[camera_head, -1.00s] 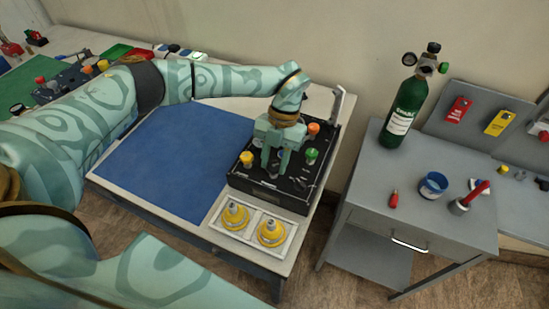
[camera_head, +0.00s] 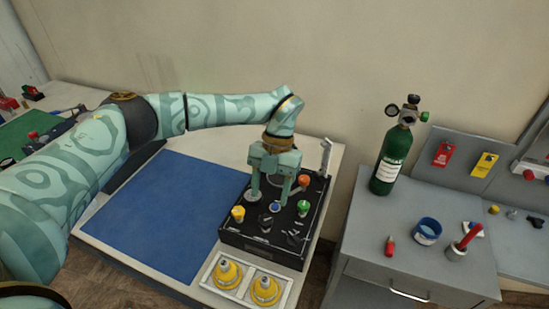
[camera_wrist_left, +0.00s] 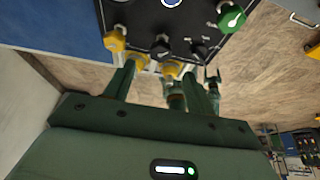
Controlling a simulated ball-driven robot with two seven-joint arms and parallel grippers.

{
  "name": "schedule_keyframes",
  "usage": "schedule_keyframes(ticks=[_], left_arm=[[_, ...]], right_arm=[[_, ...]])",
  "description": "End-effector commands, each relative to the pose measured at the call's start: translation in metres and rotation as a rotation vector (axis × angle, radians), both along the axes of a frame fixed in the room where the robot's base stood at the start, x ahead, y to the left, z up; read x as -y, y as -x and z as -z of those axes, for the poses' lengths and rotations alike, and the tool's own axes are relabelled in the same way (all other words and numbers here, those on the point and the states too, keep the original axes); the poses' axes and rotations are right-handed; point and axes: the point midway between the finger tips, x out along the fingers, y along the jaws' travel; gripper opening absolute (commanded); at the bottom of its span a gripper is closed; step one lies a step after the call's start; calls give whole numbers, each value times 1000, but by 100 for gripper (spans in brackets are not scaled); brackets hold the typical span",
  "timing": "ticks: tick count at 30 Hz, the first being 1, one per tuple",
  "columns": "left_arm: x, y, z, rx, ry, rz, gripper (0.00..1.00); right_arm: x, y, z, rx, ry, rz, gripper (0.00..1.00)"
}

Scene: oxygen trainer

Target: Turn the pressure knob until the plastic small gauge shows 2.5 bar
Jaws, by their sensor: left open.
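The black control panel (camera_head: 262,249) sits on the table, with yellow (camera_head: 238,214), green (camera_head: 303,208) and orange (camera_head: 304,181) knobs and two black knobs (camera_head: 265,222) (camera_head: 293,238). I cannot tell which one is the pressure knob. A small round blue face (camera_head: 275,208), possibly the small gauge, is on the panel, too small to read. My left gripper (camera_head: 270,197) is open and empty over the panel's back half, its fingers pointing down. In the left wrist view, its fingers (camera_wrist_left: 163,85) spread below the yellow (camera_wrist_left: 114,41) and black (camera_wrist_left: 160,48) knobs. My right gripper is out of view.
A tray with two yellow domed pieces (camera_head: 227,273) (camera_head: 265,290) stands in front of the panel. A blue mat (camera_head: 165,215) lies left of it. On the grey cabinet to the right are a green cylinder (camera_head: 391,160), blue cup (camera_head: 427,231) and red items (camera_head: 389,245).

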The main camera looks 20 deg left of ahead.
Motion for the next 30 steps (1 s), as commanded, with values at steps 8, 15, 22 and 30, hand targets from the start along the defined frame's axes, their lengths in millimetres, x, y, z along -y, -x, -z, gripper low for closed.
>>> schedule_keyframes(ticks=[8, 15, 22, 30], left_arm=[[-1, -27, -65, 4, -1, 1, 55], [-2, -37, -88, 0, 1, 2, 55], [-2, -37, -90, 0, 0, 1, 55], [-2, -37, -90, 0, 0, 1, 55]], right_arm=[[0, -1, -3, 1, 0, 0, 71], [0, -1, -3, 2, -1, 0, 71], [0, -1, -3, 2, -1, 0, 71], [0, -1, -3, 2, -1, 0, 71]])
